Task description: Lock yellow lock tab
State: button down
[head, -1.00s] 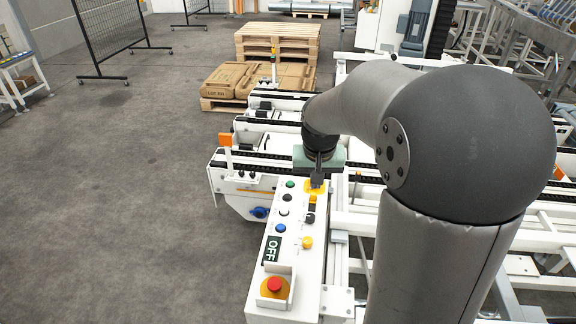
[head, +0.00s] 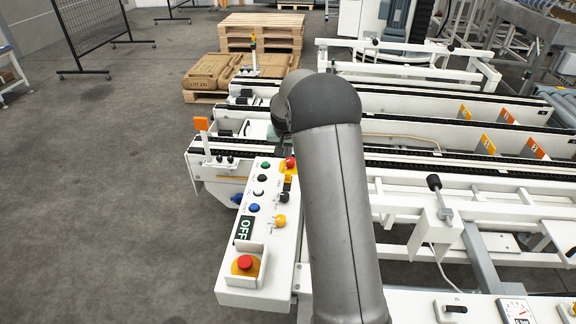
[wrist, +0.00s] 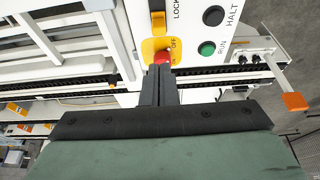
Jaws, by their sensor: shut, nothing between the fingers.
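The yellow lock tab (wrist: 158,22) is beside the LOCK lettering in the wrist view. It sits just above a yellow plate (wrist: 150,48) marked OFF, which carries a red knob (wrist: 163,58). The red knob also shows in the head view (head: 290,162), at the far end of the white control box (head: 240,290). My gripper (wrist: 158,72) is shut and empty. Its fingertips are at the near edge of the red knob; I cannot tell whether they touch it. In the head view my arm hides the fingers.
A black button (wrist: 213,16) and a green button (wrist: 207,48) are beside the plate. A red emergency stop (head: 245,263) sits at the box's near end. An orange piece on a post (head: 202,123) stands left of the box. Conveyor rails lie beyond and right.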

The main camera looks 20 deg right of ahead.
aim_at(288, 176)
jog(key=p+x, duration=0.1)
jog(key=x, duration=0.9)
